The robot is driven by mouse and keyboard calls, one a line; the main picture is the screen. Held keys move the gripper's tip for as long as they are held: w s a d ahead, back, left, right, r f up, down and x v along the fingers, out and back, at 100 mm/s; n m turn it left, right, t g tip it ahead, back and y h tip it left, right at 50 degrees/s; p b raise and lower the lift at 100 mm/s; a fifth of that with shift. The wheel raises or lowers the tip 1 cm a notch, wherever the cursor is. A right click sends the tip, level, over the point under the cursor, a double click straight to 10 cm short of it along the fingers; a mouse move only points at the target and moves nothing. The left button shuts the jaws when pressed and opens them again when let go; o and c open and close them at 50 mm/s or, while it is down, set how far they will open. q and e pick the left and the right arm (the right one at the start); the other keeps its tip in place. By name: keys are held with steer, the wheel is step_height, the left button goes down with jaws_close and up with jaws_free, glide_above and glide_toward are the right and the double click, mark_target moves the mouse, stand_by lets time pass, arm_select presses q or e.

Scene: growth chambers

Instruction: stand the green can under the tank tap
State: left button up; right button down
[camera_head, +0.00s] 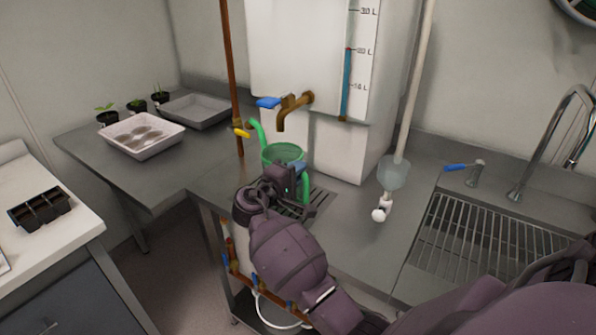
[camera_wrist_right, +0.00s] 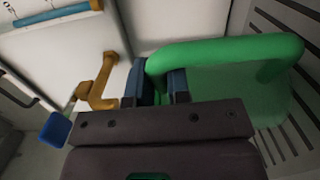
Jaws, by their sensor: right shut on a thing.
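The green can (camera_head: 283,152) is below and close to the brass tank tap (camera_head: 290,107), over the slotted drain grate (camera_head: 318,200). Whether it touches the grate is hidden by my arm. My right gripper (camera_head: 290,182) is in front of the can. In the right wrist view, my right gripper (camera_wrist_right: 162,88) is shut on the green handle (camera_wrist_right: 225,50) of the can. The tap (camera_wrist_right: 100,85) with its blue lever (camera_wrist_right: 55,130) shows there left of the gripper. The white tank (camera_head: 310,50) stands behind. My left gripper is not in view.
A copper pipe with a yellow lever (camera_head: 242,133) rises left of the can. A white pipe with a clear cup (camera_head: 393,172) stands to the right, then the sink rack (camera_head: 490,240). Trays (camera_head: 145,150) and seedlings (camera_head: 137,106) are on the left bench.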

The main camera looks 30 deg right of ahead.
steer(key=c, duration=1.1)
jaws_free()
steer(key=shift+r, duration=0.1)
steer(key=v, duration=1.2)
steer(key=shift+r, duration=0.1)
